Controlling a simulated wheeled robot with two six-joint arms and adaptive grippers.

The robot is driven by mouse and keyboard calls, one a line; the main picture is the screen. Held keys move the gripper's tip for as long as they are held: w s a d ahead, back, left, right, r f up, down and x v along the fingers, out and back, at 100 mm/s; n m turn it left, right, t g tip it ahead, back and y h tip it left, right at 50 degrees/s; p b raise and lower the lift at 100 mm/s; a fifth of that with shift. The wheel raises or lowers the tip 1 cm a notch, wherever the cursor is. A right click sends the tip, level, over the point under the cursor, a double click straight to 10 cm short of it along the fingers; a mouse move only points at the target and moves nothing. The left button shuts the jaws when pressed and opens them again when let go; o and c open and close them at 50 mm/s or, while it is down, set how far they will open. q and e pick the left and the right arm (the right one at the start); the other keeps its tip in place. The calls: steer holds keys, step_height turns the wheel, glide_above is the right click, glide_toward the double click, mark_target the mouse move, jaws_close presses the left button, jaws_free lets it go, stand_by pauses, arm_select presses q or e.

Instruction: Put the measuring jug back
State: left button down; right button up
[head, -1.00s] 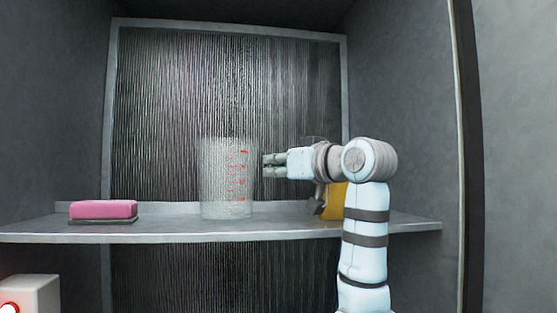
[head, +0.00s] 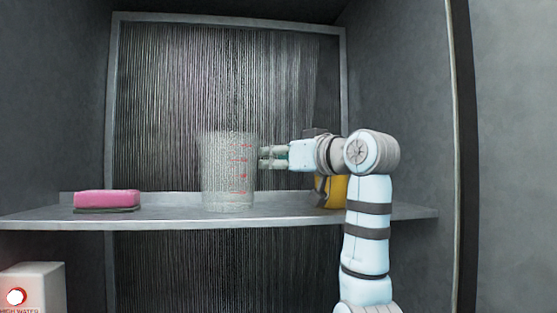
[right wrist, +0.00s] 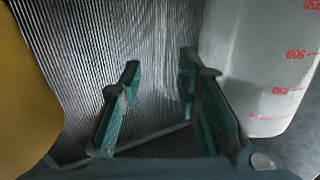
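The measuring jug (head: 226,178) is clear, with red marks. It stands upright on the grey shelf (head: 160,219), left of centre. It also shows at the right edge of the right wrist view (right wrist: 255,75). My right gripper (head: 264,157) is just right of the jug's upper part in the head view. In the right wrist view, my right gripper's fingers (right wrist: 160,63) are apart with nothing between them. The jug lies outside them, beside one finger. Whether they touch it is unclear. My left gripper is not in view.
A pink block on a dark base (head: 107,199) lies at the shelf's left. A yellow object (head: 332,191) stands behind my right arm and shows in the right wrist view (right wrist: 25,105). A ribbed panel (head: 180,90) backs the shelf. A white box (head: 40,284) is lower left.

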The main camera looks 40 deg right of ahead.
steer(key=shift+s, duration=0.1)
steer(key=s, duration=1.2)
